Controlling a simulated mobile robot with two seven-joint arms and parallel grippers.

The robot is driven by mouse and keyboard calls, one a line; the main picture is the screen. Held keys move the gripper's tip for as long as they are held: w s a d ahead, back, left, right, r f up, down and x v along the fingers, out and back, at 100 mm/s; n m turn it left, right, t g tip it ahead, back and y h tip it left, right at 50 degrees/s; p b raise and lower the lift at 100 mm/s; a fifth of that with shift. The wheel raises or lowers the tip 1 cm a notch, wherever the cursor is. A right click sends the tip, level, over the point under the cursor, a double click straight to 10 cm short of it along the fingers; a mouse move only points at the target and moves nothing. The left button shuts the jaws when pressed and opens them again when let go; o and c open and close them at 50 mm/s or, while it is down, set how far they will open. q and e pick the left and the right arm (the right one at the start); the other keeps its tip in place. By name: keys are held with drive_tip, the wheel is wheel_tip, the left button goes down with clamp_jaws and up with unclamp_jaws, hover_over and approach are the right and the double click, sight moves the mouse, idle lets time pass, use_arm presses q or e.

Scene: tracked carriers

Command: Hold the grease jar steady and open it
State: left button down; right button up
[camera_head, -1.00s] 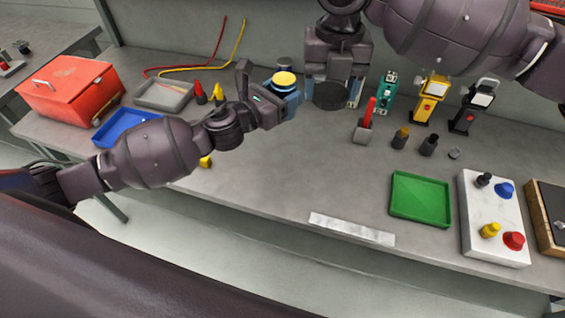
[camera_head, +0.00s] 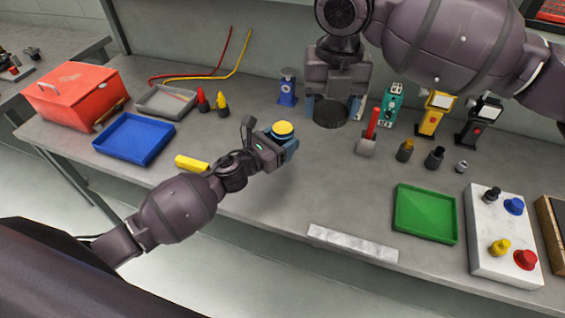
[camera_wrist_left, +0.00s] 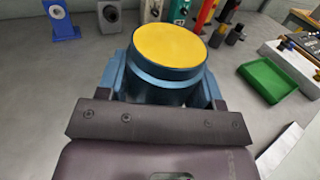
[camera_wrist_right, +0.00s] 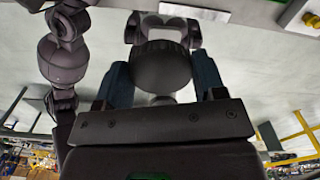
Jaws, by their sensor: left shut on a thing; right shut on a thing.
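The grease jar (camera_head: 283,128) is blue with a flat yellow top face. My left gripper (camera_head: 279,141) is shut on its sides and holds it roughly upright; the jar fills the middle of the left wrist view (camera_wrist_left: 168,90). My right gripper (camera_head: 331,108) is shut on a dark round lid-like piece (camera_head: 331,112), which also shows between the fingers in the right wrist view (camera_wrist_right: 162,68). This piece is apart from the jar, behind and right of it in the head view. Whether the yellow face is grease cannot be told.
A blue stand (camera_head: 287,88) is behind the jar. A red-handled tool (camera_head: 371,132), a teal device (camera_head: 390,103) and yellow (camera_head: 432,113) and black (camera_head: 480,122) devices stand at right. A green tray (camera_head: 425,215) and blue tray (camera_head: 133,139) lie on the bench.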

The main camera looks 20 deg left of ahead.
use_arm(q)
wheel_tip(320, 180, down, 8)
drive_tip(key=shift+r+b, duration=0.15)
drive_tip(key=shift+b, duration=0.8)
drive_tip(key=shift+c, duration=1.3)
unclamp_jaws()
